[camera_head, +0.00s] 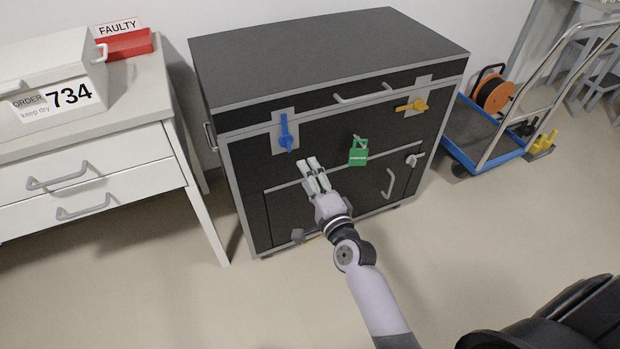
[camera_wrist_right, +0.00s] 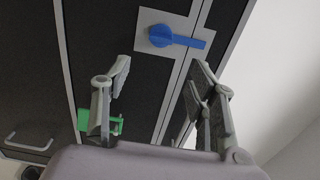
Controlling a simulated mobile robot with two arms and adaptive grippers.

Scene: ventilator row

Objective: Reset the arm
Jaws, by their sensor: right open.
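My right gripper (camera_head: 312,172) is open and empty in front of the black cabinet (camera_head: 330,60), just below the blue lever (camera_head: 286,132). In the right wrist view the open fingers (camera_wrist_right: 160,95) point toward the cabinet front, and the blue lever (camera_wrist_right: 176,38) on its grey plate shows beyond them, apart from them. A green padlock (camera_head: 358,152) hangs on the cabinet front to the right of the gripper. It shows partly behind the left finger in the right wrist view (camera_wrist_right: 84,120). My left gripper is not in view.
A blue trolley (camera_head: 480,130) with an orange cable reel (camera_head: 493,94) stands at the right. The floor in front is clear.

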